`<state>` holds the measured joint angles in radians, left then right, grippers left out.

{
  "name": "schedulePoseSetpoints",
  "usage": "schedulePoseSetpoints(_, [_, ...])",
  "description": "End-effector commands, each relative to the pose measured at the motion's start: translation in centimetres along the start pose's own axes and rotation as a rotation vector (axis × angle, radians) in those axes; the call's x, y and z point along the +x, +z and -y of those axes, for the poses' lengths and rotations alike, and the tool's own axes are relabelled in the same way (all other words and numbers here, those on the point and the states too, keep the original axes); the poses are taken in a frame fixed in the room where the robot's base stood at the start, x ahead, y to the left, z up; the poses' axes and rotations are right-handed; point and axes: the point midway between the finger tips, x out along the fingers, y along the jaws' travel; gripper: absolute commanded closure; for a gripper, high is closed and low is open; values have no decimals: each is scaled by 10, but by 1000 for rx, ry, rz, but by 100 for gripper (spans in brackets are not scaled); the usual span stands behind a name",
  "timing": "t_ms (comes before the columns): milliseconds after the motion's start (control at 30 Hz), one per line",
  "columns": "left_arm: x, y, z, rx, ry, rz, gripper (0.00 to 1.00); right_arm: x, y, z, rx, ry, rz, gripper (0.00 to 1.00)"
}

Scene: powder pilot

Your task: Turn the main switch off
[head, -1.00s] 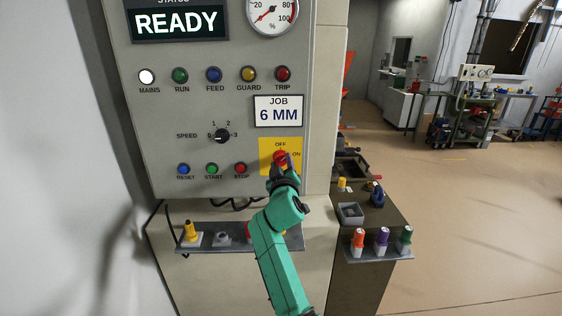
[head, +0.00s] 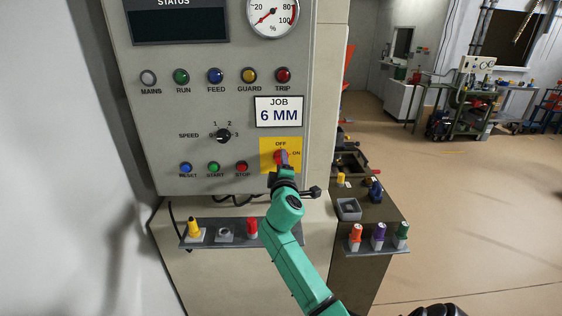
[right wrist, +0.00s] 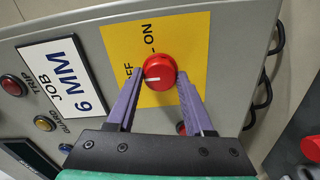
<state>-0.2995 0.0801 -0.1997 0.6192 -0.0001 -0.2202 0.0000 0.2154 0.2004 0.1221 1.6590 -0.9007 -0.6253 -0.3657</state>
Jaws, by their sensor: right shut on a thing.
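The main switch is a red round knob (right wrist: 160,70) on a yellow plate (right wrist: 190,40) marked OFF and ON. In the right wrist view its white mark points toward the OFF label. In the head view the red knob (head: 280,157) is partly hidden by my gripper. My right gripper (right wrist: 160,78) is shut on the knob, with one purple finger on each side of it. The MAINS lamp (head: 148,78) is grey and unlit. The status display (head: 180,26) is dark. My left gripper is not in view.
The grey panel (head: 140,120) also carries colored lamps, a speed selector (head: 222,136) and RESET, START and STOP buttons. Below it a shelf (head: 210,243) holds a yellow piece and a red piece. A brown cabinet (head: 360,260) stands right of it. Open floor lies farther right.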

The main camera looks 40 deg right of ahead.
Motion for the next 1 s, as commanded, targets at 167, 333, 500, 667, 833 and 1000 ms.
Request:
schedulePoseSetpoints(167, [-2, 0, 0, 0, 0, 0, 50, 1, 2, -7, -32, 13, 4, 100])
schedulePoseSetpoints(333, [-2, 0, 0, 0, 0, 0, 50, 1, 2, -8, -39, 14, 4, 100])
schedulePoseSetpoints(500, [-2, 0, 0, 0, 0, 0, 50, 1, 2, -8, -38, 15, 3, 100])
schedulePoseSetpoints(667, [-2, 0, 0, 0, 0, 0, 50, 1, 1, -8, -37, 15, 3, 19])
schedulePoseSetpoints(833, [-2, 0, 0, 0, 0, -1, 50, 1, 1, -5, -37, 10, 2, 19])
schedulePoseSetpoints(1000, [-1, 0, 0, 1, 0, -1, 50, -2, 0, -3, -36, 6, 1, 19])
